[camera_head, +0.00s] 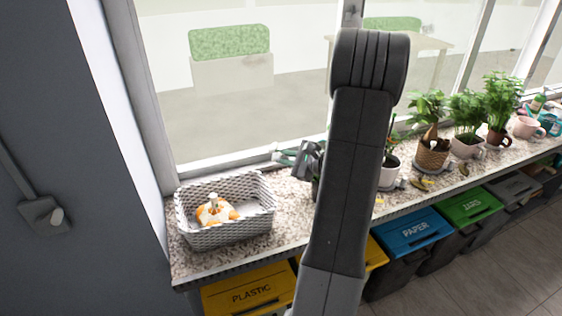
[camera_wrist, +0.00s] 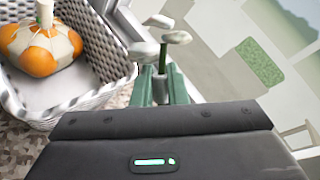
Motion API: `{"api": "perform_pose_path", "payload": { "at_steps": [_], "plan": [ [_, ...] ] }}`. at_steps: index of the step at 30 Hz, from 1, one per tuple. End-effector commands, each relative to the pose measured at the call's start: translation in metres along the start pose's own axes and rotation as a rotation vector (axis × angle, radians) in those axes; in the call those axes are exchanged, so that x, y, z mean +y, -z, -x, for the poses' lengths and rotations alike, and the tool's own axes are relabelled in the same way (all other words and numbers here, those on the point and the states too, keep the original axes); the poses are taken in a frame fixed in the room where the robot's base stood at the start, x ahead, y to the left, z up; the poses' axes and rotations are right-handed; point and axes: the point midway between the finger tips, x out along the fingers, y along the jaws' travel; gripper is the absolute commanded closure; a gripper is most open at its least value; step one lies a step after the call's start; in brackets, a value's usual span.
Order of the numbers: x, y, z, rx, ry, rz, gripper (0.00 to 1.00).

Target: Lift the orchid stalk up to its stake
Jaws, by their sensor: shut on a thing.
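My gripper (camera_wrist: 162,78) has its two green fingers close together in the wrist view, shut on a thin green orchid stalk (camera_wrist: 163,58). Several white blossoms (camera_wrist: 177,37) show just beyond the fingertips. In the camera_head view my gripper (camera_head: 284,157) is right of the grey basket, near the window, partly behind my arm. A white pot (camera_head: 389,175) with a green plant stands just right of my arm, partly hidden by it. I cannot tell if it is the orchid's pot. I cannot make out the stake in either view.
A grey woven basket (camera_head: 224,232) holds an orange and white pumpkin (camera_head: 214,212) at the counter's left; the basket (camera_wrist: 95,112) is close beside my gripper. Potted plants (camera_head: 467,120) line the sill at right. Labelled bins (camera_head: 412,232) stand below the counter.

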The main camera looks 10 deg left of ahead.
Motion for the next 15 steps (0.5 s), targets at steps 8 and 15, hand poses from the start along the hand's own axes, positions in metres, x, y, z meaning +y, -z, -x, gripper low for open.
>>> {"api": "perform_pose_path", "payload": {
  "at_steps": [8,15],
  "plan": [
    [-0.032,0.000,0.022,-0.114,0.041,-0.168,1.00],
    [-0.056,0.005,0.040,-0.211,0.073,-0.309,1.00]
  ]
}}
